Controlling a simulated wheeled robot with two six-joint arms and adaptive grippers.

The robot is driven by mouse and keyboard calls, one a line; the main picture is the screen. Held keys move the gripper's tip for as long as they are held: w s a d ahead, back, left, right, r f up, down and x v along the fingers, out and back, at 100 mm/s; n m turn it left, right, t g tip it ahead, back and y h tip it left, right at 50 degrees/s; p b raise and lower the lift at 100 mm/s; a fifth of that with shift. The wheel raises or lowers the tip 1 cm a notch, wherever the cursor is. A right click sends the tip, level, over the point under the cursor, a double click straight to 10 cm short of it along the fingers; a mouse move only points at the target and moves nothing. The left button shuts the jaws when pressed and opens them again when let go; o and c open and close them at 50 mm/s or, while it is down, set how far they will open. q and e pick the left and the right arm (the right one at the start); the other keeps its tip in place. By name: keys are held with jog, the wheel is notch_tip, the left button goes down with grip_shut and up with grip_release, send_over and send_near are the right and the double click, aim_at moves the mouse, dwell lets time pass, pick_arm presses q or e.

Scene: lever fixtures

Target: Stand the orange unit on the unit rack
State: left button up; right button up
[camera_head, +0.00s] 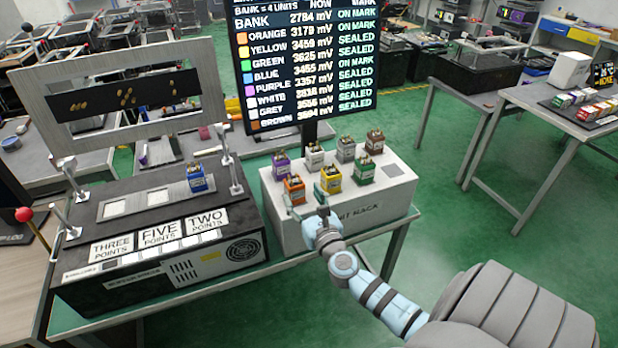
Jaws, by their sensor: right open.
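The orange unit (293,188) stands upright at the front left of the white unit rack (395,193). My right gripper (306,199) is open at the front edge of the rack, close in front of the orange unit. Its fingers are spread, one at the unit's front and one to its right. Contact between fingers and unit cannot be told, and the unit's lower front is partly hidden. My left gripper is not in view.
The yellow unit (331,180) stands close right of the orange unit, and the purple unit (281,164) behind it. Several other units share the rack. A black test box (150,260) with a blue unit (197,178) stands left. A readout screen (305,75) rises behind.

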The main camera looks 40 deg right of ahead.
jog(key=v, duration=0.5)
jog(key=s+f+m+g+y, duration=0.1)
jog(key=s+f+m+g, duration=0.3)
jog(key=f, duration=0.6)
jog(key=s+f+m+g, duration=0.2)
jog(key=s+f+m, duration=0.35)
jog(key=f, duration=0.35)
jog(key=s+f+m+g+y, duration=0.1)
jog(key=s+f+m+g, duration=0.3)
jog(key=f, duration=0.6)
jog(key=s+a+f+m+g+y, duration=0.1)
jog(key=s+a+f+m+g, duration=0.1)
jog(key=s+m, duration=0.4)
jog(key=s+a+f+m+g+y, duration=0.1)
jog(key=s+a+f+m, duration=0.4)
jog(key=s, duration=0.5)
jog(key=s+a+f+m+g+y, duration=0.1)
jog(key=s+a+f+m+g, duration=0.1)
jog(key=s+a+f+m, duration=0.2)
jog(key=s+f+m, duration=0.3)
jog(key=s, duration=0.2)
jog(key=shift+a+g, duration=0.25)
jog(key=shift+g, duration=0.15)
